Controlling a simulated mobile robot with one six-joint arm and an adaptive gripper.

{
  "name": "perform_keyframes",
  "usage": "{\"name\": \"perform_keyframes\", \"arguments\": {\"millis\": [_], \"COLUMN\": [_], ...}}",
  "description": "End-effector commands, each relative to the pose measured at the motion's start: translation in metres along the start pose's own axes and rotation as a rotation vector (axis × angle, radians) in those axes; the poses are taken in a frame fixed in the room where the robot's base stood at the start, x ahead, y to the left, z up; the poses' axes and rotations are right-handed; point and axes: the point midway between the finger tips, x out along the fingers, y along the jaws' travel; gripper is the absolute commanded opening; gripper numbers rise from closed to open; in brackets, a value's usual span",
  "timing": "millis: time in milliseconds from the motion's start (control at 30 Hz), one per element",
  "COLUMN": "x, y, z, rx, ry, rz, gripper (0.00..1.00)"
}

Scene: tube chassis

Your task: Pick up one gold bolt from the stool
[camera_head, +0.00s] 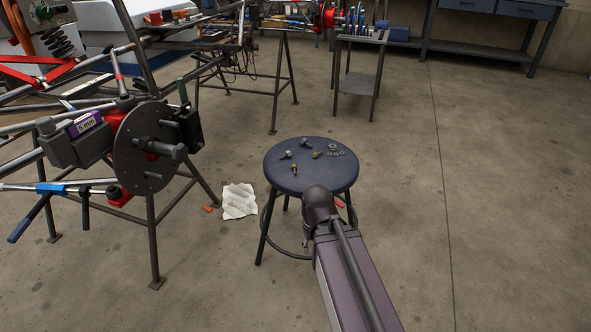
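The round stool (330,178) has a dark blue seat and dark legs, and stands in the middle of the floor. A gold bolt (294,168) lies near the front left of the seat. Another small gold-brown bolt (316,154) lies nearer the middle. My arm reaches in from the bottom, its dark rounded joint at the front right edge of the seat in the picture. Only a small part of what seems to be my gripper (306,242) shows below that joint, in front of the stool's legs. Its fingers are mostly hidden, so its opening and any contents cannot be told.
A silver bolt (286,154), a dark piece (304,142) and several grey washers (335,150) share the seat. A tube chassis with a brake disc (140,150) stands left. A white cloth (239,201) lies on the floor. The floor to the right is clear.

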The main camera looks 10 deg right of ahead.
Motion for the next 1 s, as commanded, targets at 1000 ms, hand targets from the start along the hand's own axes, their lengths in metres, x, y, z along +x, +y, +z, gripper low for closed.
{"name": "perform_keyframes", "arguments": {"millis": [1000], "x": [-0.125], "y": [0.000], "z": [0.000], "rx": [0.000], "ry": [0.000], "rz": [0.000], "gripper": [0.49]}}
